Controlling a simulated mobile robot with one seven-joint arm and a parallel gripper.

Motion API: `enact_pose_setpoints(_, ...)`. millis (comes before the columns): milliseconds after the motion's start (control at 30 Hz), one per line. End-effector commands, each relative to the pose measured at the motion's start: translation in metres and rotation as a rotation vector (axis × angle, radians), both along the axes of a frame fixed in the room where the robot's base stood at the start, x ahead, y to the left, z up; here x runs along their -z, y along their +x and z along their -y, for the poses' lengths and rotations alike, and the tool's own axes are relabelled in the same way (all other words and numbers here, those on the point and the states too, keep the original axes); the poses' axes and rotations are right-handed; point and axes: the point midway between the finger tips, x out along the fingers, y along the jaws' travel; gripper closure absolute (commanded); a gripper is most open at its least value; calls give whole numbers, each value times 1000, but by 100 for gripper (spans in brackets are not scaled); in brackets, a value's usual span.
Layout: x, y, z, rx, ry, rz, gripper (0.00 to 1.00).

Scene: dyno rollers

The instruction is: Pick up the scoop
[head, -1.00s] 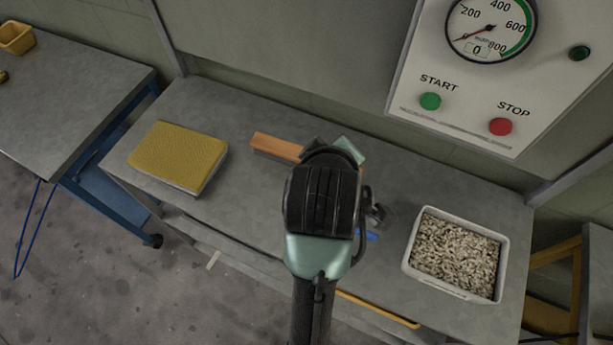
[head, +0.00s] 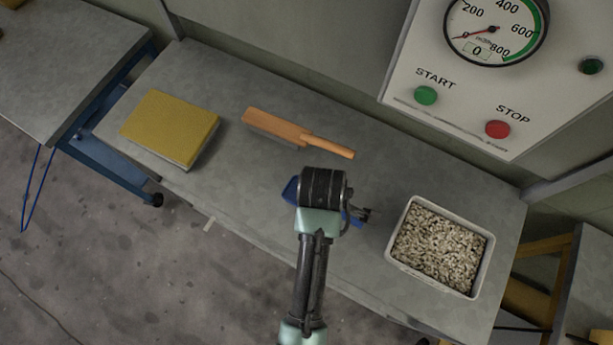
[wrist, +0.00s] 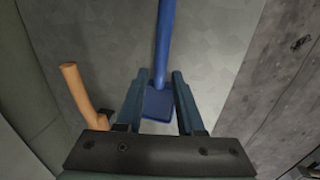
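The blue scoop lies on the grey bench. In the head view its wider end (head: 291,190) shows left of my wrist and its other end (head: 355,219) to the right; my arm hides the middle. In the wrist view the scoop's long handle (wrist: 164,40) runs up the picture, and its wide part (wrist: 158,104) lies between my fingers. My gripper (wrist: 160,76) is open, with one finger on each side of the scoop. No contact with the scoop shows, and the height above it is hard to tell.
An orange-brown wooden tool (head: 298,133) lies behind my wrist. A white tub of pale pellets (head: 440,247) stands at right, and a yellow-topped block (head: 170,125) at left. A gauge panel with START and STOP buttons (head: 497,129) hangs above.

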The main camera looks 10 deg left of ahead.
Motion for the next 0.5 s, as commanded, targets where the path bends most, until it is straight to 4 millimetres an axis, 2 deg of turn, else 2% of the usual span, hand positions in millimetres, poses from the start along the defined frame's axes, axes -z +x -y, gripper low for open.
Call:
enact_pose_setpoints(233, 32, 7, -3, 0, 1, -2, 63)
enact_pose_setpoints(500, 40, 8, -3, 0, 1, 1, 63)
